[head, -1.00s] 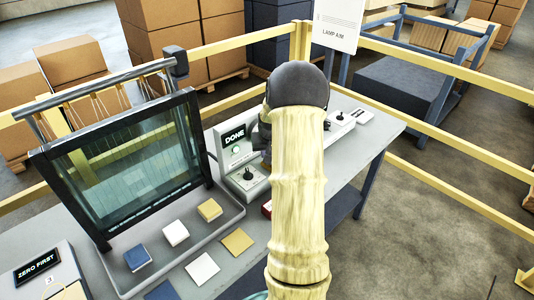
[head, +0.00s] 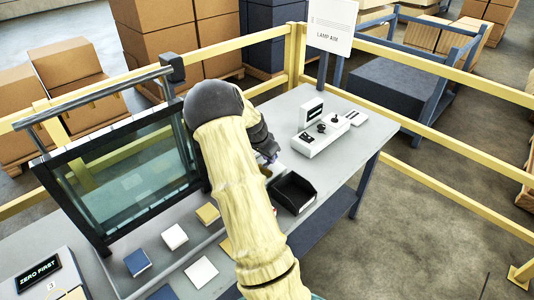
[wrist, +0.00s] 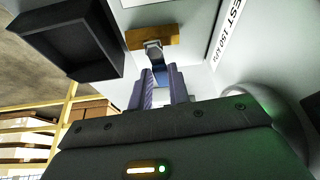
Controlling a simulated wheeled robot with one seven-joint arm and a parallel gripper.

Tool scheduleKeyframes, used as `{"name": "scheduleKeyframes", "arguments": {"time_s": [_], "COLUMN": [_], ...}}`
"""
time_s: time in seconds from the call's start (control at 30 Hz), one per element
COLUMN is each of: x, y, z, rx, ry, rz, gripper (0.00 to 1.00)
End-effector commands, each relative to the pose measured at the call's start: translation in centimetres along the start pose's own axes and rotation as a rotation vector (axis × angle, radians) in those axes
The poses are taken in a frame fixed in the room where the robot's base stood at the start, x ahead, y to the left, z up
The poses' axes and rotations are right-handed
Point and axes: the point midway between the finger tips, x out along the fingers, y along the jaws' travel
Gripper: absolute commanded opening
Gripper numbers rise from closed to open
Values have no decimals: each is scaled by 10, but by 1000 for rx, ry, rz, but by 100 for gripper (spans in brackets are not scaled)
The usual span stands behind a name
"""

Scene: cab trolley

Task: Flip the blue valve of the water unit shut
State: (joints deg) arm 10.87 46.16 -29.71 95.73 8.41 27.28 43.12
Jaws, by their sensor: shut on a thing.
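In the wrist view my gripper (wrist: 160,72) has its two purple fingers close together on a small blue-grey piece (wrist: 153,51). That piece reaches up to a brown block (wrist: 152,37) on a pale surface. Most of the piece is hidden between the fingers. In the head view my gripper (head: 269,158) is low over the table, mostly hidden behind my arm. No water unit or blue valve can be clearly made out in either view.
A black open bin (head: 293,193) stands beside my gripper, and it also shows in the wrist view (wrist: 70,42). A white control box (head: 318,138) stands further back. A framed glass panel (head: 125,170) is at left. Yellow rails (head: 440,185) fence the table.

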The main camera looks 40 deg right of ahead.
Motion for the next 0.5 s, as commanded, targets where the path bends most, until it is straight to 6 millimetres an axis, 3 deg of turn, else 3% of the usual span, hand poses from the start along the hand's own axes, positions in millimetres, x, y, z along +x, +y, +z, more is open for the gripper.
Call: {"name": "scheduleKeyframes", "arguments": {"time_s": [0.5], "x": [0], "y": [2], "z": [1], "rx": [109], "ry": [-2], "rz": [45], "gripper": [0]}}
